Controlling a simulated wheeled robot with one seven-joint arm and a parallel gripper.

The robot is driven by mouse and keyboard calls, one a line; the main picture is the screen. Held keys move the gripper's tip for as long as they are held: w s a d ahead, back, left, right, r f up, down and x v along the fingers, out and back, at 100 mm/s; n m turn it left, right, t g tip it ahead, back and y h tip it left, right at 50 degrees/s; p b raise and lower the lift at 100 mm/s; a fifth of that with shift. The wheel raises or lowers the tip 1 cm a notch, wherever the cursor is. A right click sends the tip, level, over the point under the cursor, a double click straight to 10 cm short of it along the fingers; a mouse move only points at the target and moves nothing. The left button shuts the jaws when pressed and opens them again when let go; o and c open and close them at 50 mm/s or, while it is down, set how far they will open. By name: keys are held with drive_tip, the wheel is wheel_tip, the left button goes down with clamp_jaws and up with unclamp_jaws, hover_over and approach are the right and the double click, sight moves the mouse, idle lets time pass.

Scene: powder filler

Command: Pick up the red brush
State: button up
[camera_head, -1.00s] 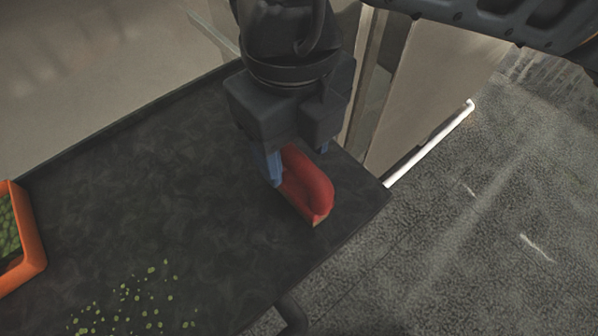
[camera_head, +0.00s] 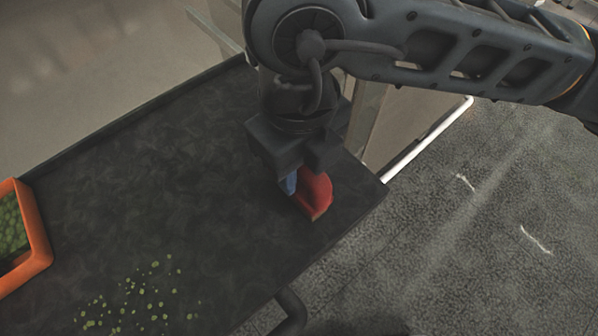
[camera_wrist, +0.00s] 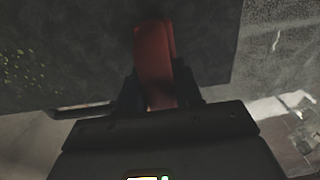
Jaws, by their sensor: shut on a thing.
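The red brush (camera_head: 316,194) is on the dark tabletop near its right corner, partly hidden under my gripper in the head view. My gripper (camera_head: 291,184) points down at it, with a blue finger against its left side. In the wrist view, the red brush (camera_wrist: 154,55) runs lengthwise between the two dark fingers of my gripper (camera_wrist: 160,92), which are shut on it. I cannot tell whether the brush is touching the table or slightly above it.
An orange bin (camera_head: 38,240) holding green pieces stands at the table's left edge. Small green bits (camera_head: 135,300) are scattered on the dark table (camera_head: 180,180). A pale wall runs behind the table, and grey floor (camera_head: 470,230) lies to its right.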

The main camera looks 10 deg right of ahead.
drive_tip(key=c, duration=0.4)
clamp_jaws()
drive_tip(key=shift+r, duration=0.15)
drive_tip(key=shift+r, duration=0.25)
wheel_tip(320, 180, up, 3)
drive_tip(key=shift+r+b, duration=0.2)
drive_tip(key=shift+b, duration=0.3)
drive_tip(key=w+d+r+b, duration=0.1)
drive_tip(key=d+r+b, duration=0.1)
drive_tip(key=d+r, duration=0.4)
drive_tip(key=d, duration=0.5)
drive_tip(key=shift+w+d+r, duration=0.3)
drive_tip(key=shift+r, duration=0.1)
